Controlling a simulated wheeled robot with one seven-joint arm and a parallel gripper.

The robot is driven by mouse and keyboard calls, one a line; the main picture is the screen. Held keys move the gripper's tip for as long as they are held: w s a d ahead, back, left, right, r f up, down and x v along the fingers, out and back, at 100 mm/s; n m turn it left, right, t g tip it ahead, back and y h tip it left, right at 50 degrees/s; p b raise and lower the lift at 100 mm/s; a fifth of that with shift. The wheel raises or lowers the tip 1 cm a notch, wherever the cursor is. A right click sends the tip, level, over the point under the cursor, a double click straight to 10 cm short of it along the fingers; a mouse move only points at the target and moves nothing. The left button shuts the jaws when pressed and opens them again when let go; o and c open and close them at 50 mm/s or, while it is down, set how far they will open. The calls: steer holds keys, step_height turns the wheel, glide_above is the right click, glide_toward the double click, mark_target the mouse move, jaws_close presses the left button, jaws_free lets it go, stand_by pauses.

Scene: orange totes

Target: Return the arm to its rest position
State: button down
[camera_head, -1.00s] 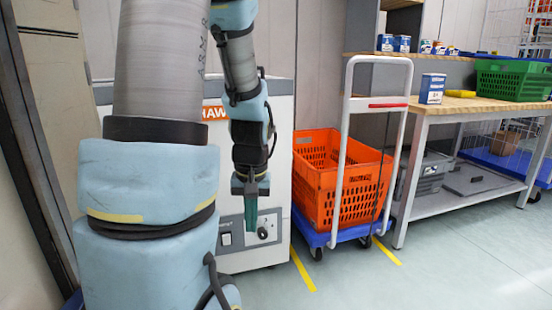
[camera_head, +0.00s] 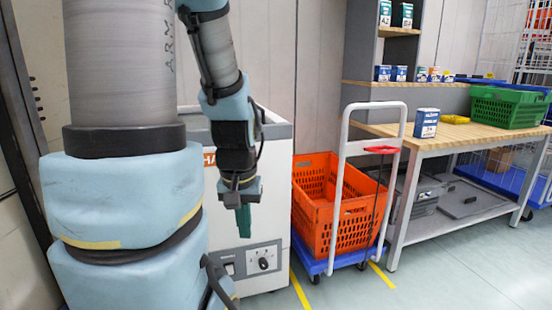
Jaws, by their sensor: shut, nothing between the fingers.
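My gripper (camera_head: 243,221) hangs pointing down at the end of my bent arm, in front of the white cabinet. Its green fingers are shut with nothing between them. The gripper is left of the orange tote and apart from it. My large upper arm and shoulder fill the left of the view and hide part of the cabinet.
An orange tote (camera_head: 335,232) stands on a blue trolley (camera_head: 315,266) with a white handle. A white cabinet (camera_head: 272,215) stands behind my arm. A workbench (camera_head: 450,140) at right bears a blue box (camera_head: 426,123) and a green crate (camera_head: 508,108). The right floor is clear.

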step_height(320, 180, up, 21)
steer(key=p, duration=1.8)
steer(key=shift+f, duration=0.1)
